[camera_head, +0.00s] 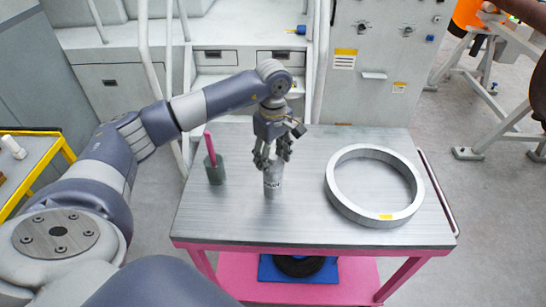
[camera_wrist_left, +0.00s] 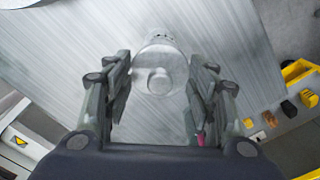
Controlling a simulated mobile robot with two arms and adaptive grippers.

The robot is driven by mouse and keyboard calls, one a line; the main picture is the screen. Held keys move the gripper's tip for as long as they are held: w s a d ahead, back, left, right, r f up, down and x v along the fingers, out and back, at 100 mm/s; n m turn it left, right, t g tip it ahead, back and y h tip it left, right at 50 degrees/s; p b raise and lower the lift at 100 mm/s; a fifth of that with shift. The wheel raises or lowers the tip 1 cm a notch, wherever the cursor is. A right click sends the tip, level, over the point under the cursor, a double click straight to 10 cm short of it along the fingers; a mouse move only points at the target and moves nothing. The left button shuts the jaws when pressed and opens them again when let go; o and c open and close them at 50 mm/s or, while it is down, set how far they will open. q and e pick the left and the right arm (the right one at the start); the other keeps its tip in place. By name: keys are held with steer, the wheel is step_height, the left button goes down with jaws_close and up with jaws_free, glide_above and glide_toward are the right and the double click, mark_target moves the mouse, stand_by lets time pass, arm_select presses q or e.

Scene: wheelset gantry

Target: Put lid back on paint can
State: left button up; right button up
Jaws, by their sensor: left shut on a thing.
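The paint can (camera_head: 272,183), a small pale grey cylinder with dark print, stands upright near the middle of the metal-topped table. My left gripper (camera_head: 271,160) points down directly over the can, with its fingers around the can's top end. In the left wrist view, a round grey lid with a central knob (camera_wrist_left: 158,80) lies between the two fingers of my left gripper (camera_wrist_left: 160,85). The gripper is shut on the lid. The fingers hide the join between lid and can, so I cannot tell whether they touch. My right gripper is not in view.
A large grey metal ring (camera_head: 335,197) lies to the right. The table's front (camera_head: 270,232) is clear. Grey machine cabinets (camera_head: 125,85) stand behind, and a yellow-edged cart (camera_head: 52,152) at left.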

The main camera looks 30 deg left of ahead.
arm_select(q)
steer(key=o, duration=0.9)
steer(key=shift+o, duration=0.2)
steer(key=o, duration=0.5)
steer(key=shift+r+p, duration=1.9)
steer(key=shift+r, duration=1.65)
